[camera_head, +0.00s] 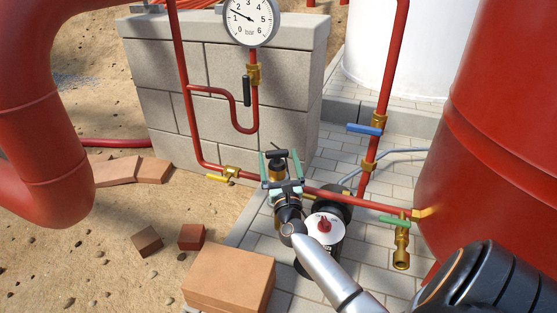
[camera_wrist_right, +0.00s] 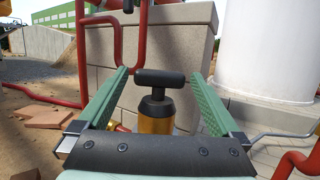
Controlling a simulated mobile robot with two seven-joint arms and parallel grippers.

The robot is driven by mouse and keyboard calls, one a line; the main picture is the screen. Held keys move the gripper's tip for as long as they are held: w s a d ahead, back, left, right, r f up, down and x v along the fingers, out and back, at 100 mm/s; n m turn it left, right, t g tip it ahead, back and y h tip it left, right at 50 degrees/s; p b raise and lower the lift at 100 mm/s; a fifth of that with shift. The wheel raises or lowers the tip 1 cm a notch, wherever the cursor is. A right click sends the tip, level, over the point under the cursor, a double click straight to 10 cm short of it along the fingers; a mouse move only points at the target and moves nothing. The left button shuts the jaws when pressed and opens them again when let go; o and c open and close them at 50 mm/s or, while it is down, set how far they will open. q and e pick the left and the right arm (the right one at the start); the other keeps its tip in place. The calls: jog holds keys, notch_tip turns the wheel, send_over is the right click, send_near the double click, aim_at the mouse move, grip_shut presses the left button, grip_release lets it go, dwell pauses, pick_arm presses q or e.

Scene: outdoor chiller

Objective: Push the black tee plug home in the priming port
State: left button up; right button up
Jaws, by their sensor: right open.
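The black tee plug (camera_head: 277,154) stands upright with its crossbar on top, on the brass priming port (camera_head: 275,172) beside the pump. In the right wrist view the tee plug (camera_wrist_right: 160,79) is centred, with a black collar above the brass port (camera_wrist_right: 156,123). My right gripper (camera_head: 280,156) is open, its two green fingers on either side of the plug. In the wrist view the right gripper (camera_wrist_right: 160,74) shows a clear gap between each finger and the crossbar. How deep the plug sits in the port is hard to tell. My left gripper is not in view.
A pump with a white-topped motor (camera_head: 324,226) stands close right of my wrist. A red pipe (camera_head: 340,199) passes behind the gripper. A large red tank (camera_head: 495,120) fills the right side. Bricks (camera_head: 228,280) lie front left.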

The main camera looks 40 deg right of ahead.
aim_at(278, 170)
notch_tip(278, 170, up, 7)
jog(key=p, duration=0.5)
jog(key=shift+p, duration=0.4)
